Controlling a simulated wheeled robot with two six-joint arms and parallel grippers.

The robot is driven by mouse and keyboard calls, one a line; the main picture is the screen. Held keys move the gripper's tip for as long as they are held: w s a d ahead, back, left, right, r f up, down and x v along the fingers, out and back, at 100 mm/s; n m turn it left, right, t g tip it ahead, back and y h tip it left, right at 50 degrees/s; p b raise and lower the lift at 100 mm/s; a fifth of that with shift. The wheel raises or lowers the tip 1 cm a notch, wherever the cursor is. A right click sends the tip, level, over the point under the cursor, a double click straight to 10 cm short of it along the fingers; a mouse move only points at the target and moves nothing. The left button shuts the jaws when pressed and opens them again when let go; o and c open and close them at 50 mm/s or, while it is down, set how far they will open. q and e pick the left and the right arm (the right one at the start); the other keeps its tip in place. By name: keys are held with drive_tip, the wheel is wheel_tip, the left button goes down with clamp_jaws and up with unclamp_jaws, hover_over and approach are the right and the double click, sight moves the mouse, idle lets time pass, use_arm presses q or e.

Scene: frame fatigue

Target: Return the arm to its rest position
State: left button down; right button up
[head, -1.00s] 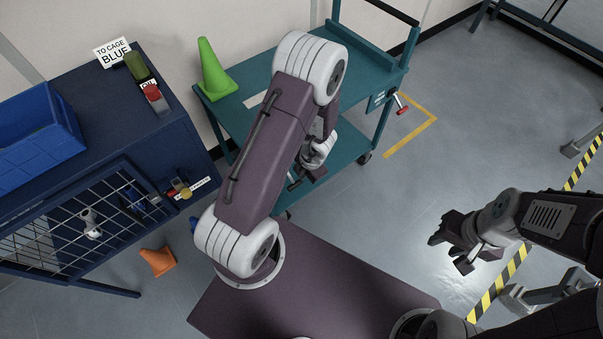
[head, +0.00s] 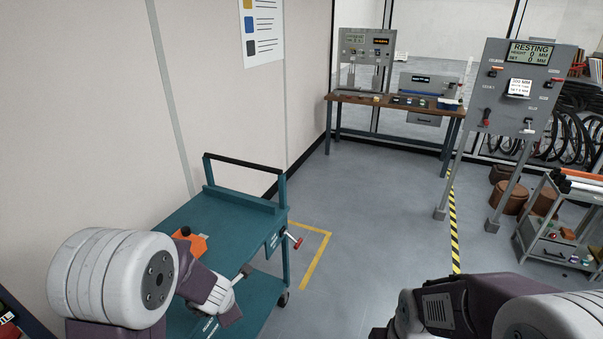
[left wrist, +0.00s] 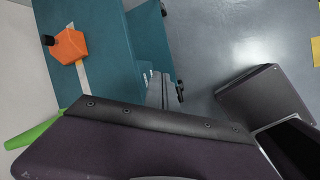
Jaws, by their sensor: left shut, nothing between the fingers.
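My left arm (head: 115,278) is folded at the lower left of the head view, in front of the teal cart (head: 235,205). In the left wrist view my left gripper (left wrist: 160,88) is a narrow pair of grey fingers, shut and empty, seen against the cart's edge. My purple arm link covers the lower part of that view. My right arm (head: 445,305) comes in at the bottom right of the head view. Its gripper is mostly cut off by the bottom edge, so its jaws cannot be read.
An orange block with a black knob (head: 190,243) is on the cart; it also shows in the left wrist view (left wrist: 70,46). A control post reading RESTING (head: 522,85) and a workbench (head: 395,100) stand farther back. Open floor (head: 370,220) lies between.

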use_arm(q)
drive_tip(key=s+d+r+m+g, duration=0.1)
drive_tip(key=s+m+g, duration=0.1)
drive_tip(key=s+m, duration=0.5)
drive_tip(key=s+r+m+g+h, duration=0.1)
drive_tip(key=s+m, duration=0.6)
drive_tip(key=m, duration=1.1)
drive_tip(key=shift+s+d+g, duration=0.25)
drive_tip(key=shift+d+g, duration=0.1)
drive_tip(key=shift+g, duration=0.25)
